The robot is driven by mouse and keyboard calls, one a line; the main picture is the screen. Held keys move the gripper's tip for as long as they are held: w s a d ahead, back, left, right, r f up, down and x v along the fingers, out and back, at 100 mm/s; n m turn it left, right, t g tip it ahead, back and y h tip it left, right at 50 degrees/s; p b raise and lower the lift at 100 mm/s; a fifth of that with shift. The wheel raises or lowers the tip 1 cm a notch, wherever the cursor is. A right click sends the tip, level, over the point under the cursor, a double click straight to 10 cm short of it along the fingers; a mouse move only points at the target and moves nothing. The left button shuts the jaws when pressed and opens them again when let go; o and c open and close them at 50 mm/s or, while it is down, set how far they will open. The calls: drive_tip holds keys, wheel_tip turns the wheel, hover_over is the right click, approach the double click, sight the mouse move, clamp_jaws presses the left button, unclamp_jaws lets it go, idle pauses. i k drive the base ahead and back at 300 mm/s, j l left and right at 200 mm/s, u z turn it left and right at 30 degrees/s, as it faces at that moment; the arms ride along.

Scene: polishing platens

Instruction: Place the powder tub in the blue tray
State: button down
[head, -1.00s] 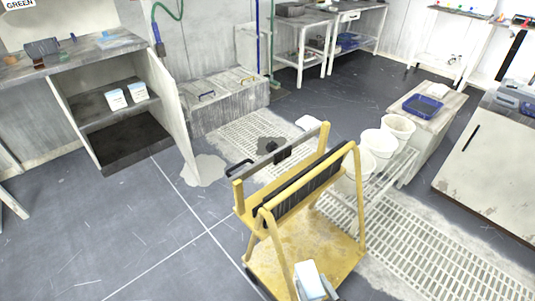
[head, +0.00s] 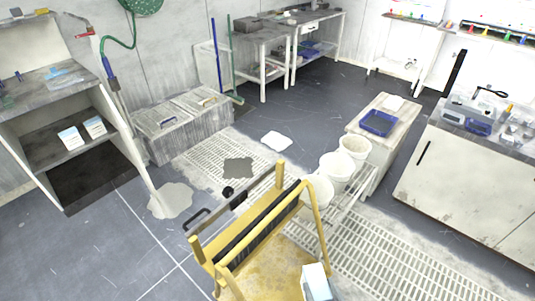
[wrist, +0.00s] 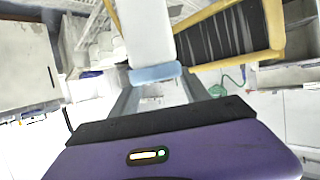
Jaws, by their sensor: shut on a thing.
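The powder tub is a white block-like container with a light blue end. It shows at the bottom of the head view (head: 315,279) and large at the top of the wrist view (wrist: 147,35). My gripper (wrist: 157,88) is shut on its blue end, with a finger on each side. In the head view the gripper is mostly cut off by the bottom edge. The blue tray (head: 379,122) lies on a pale low cabinet at the right of the head view, well apart from the tub. Its inside looks empty.
A yellow wheeled cart (head: 262,240) stands close to the tub. White buckets (head: 318,188) line a rack before the tray's cabinet. Two similar tubs (head: 70,138) sit in an open cabinet at left. A grey puddle (head: 171,201) and floor grating (head: 400,265) show.

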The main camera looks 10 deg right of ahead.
sight(376, 126)
drive_tip(key=i+l, duration=0.3)
drive_tip(key=l, duration=0.15)
drive_tip(key=i+l, duration=0.35)
drive_tip(key=l+u, duration=0.05)
